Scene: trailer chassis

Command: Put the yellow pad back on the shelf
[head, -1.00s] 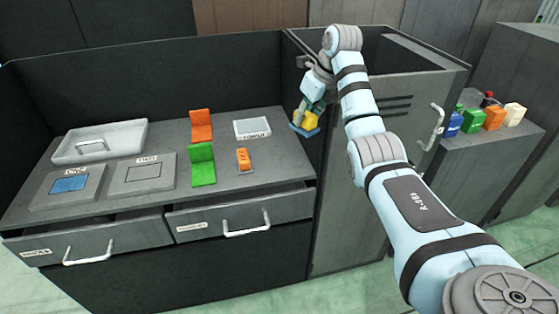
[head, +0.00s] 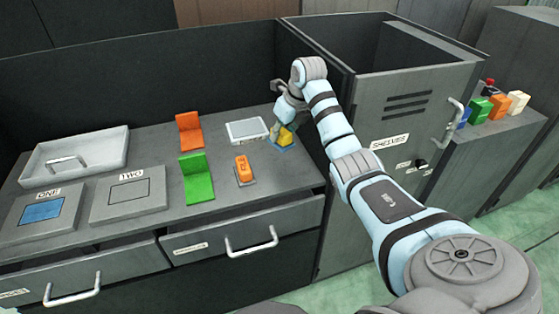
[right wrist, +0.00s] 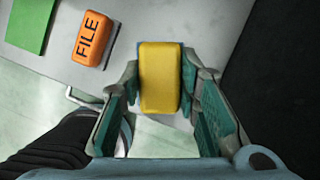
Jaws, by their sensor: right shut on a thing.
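The yellow pad (head: 287,137) has a blue underside. It is in my right gripper (head: 284,126), over or at the right end of the grey desk, beside the cabinet; I cannot tell whether it touches the desktop. In the right wrist view the pad (right wrist: 160,78) lies between the two green-padded fingers of my right gripper (right wrist: 161,85), which is shut on its sides. A grey ledge (head: 485,145) at the far right bears several coloured blocks. A cabinet (head: 425,90) labelled SHELVES stands between desk and ledge. My left gripper is not in view.
On the desk (head: 215,205) are an orange FILE block (head: 244,168), a green stand (head: 196,180), an orange stand (head: 189,132), a white-framed plate (head: 247,130), panels ONE (head: 42,212) and TWO (head: 128,195), and a grey tray (head: 80,152). Drawers with handles (head: 250,246) are below.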

